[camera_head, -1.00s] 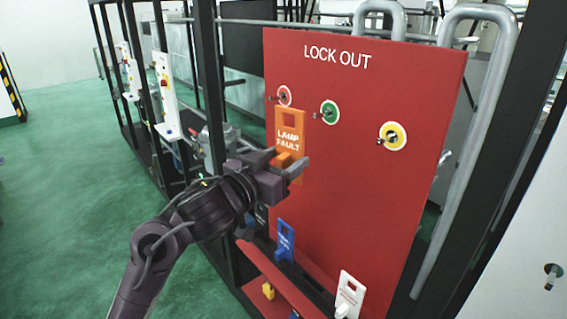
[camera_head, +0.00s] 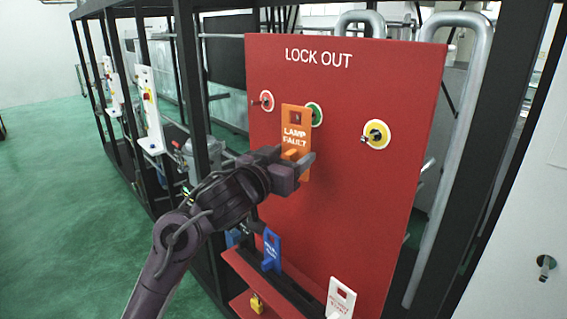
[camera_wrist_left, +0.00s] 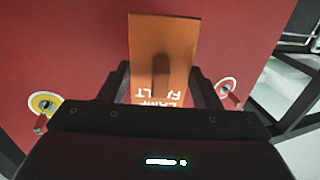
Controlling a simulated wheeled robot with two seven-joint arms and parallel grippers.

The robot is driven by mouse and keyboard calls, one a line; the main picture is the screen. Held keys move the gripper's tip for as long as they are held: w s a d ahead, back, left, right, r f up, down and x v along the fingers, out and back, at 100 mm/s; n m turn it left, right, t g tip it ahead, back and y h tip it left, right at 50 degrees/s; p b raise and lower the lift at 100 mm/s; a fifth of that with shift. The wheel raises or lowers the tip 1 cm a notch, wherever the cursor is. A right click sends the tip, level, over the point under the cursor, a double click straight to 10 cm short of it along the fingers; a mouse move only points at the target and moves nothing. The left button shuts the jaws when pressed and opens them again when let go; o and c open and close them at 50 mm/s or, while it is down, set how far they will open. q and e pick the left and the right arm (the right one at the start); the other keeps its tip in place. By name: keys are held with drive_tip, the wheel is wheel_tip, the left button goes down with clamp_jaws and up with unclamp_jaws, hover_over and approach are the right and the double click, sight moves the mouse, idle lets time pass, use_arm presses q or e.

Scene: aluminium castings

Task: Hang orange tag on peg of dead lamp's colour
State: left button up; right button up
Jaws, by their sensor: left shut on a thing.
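The orange tag (camera_head: 293,143), lettered "LAMP FAULT", is upright in front of the red lock-out board (camera_head: 355,210). My left gripper (camera_head: 299,168) is shut on its lower part; the tag also shows in the left wrist view (camera_wrist_left: 165,40). The tag's top hole lies between the red-ringed peg (camera_head: 266,101) and the green-ringed peg (camera_head: 316,116), and its edge covers part of the green ring. I cannot tell the gap to the board. The yellow-ringed peg (camera_head: 376,134) is bare, farther right. My right gripper is out of view.
A blue tag (camera_head: 271,250) and a white tag (camera_head: 341,297) stand in the rack (camera_head: 290,287) below the board. A yellow padlock (camera_head: 256,304) is lower down. White panels (camera_head: 150,110) with small coloured parts are at left; no lamp's state is readable. Dark frame posts stand close by.

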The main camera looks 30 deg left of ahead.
use_arm(q)
drive_tip(key=shift+w+d+f+b, duration=0.1)
drive_tip(key=shift+w+d+b, duration=0.15)
drive_tip(key=shift+w, duration=0.25)
drive_tip(key=shift+w+d+f, duration=0.1)
drive_tip(key=shift+w+f, duration=0.2)
drive_tip(key=shift+w, duration=0.15)
drive_tip(key=shift+w+f, duration=0.1)
drive_tip(key=o, duration=1.1)
drive_tip(key=shift+c, duration=0.2)
